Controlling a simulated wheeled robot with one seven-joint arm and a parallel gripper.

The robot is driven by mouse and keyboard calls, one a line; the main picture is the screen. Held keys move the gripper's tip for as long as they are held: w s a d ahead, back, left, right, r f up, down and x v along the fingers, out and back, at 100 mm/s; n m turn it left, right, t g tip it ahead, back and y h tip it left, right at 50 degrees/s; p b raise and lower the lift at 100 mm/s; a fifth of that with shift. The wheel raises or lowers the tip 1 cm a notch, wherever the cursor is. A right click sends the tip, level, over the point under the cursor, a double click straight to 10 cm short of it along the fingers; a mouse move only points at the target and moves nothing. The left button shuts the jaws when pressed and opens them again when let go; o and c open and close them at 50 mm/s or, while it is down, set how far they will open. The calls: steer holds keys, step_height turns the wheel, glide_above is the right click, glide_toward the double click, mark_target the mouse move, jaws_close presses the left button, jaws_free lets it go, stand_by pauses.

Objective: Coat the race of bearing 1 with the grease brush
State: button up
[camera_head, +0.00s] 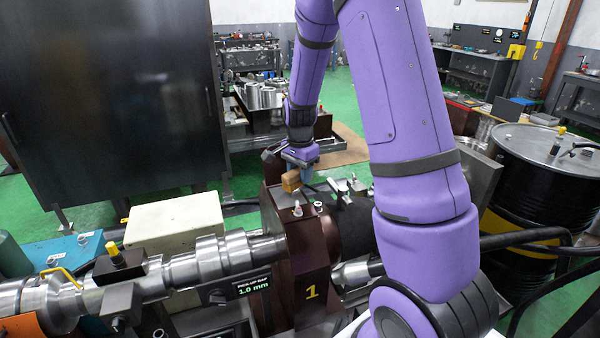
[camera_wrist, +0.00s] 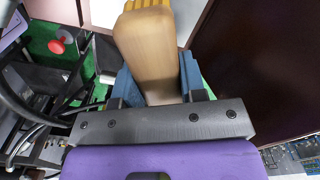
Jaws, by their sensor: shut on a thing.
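My gripper (camera_head: 303,163) is above the brown housing marked 1 (camera_head: 310,265), near its top left edge. It is shut on the grease brush (camera_head: 290,181), a tan wooden block. In the wrist view the brush (camera_wrist: 147,45) sits between the blue fingers of my gripper (camera_wrist: 157,78), and its yellow bristles (camera_wrist: 147,4) show at the top edge. A steel shaft (camera_head: 265,247) enters the left side of the housing. The race of bearing 1 cannot be made out. Whether the bristles touch anything cannot be told.
Small fittings (camera_head: 298,208) stand up from the housing's top. A cream box (camera_head: 175,222) lies to the left behind the shaft. A dark cabinet (camera_head: 110,90) stands behind it. A black drum (camera_head: 535,190) is at the right. A dark brown surface (camera_wrist: 265,70) is close on the wrist view's right.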

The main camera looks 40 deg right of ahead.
mark_target(289, 186)
steer(key=shift+f, duration=1)
steer(key=shift+w+a+r, duration=0.1)
steer(key=shift+w+a, duration=0.2)
steer(key=shift+a, duration=0.65)
steer(key=shift+w+a+r, duration=0.1)
steer(key=shift+w+a, duration=0.15)
steer(key=shift+a, duration=0.65)
steer(key=shift+w+a+f, duration=0.1)
steer(key=shift+w+a, duration=0.15)
steer(key=shift+a, duration=0.65)
steer(key=shift+w+a+f, duration=0.1)
steer(key=shift+w+a, duration=0.15)
steer(key=shift+a, duration=0.65)
steer(key=shift+s+a, duration=0.15)
steer(key=shift+s, duration=0.5)
steer(key=shift+s+d+r, duration=0.1)
steer(key=shift+s+d, duration=0.25)
steer(key=shift+d, duration=0.85)
steer(key=shift+s+d+f, duration=0.1)
steer(key=shift+s+d, duration=0.25)
steer(key=shift+d, duration=0.9)
steer(key=shift+s+d+r, duration=0.1)
steer(key=shift+s+d, duration=0.25)
steer(key=shift+d, duration=0.85)
steer(key=shift+s+a, duration=0.2)
steer(key=shift+s, duration=0.4)
steer(key=shift+w+a, duration=0.3)
steer(key=shift+a, duration=0.7)
steer(key=shift+w+a, duration=0.25)
steer(key=shift+a, duration=0.7)
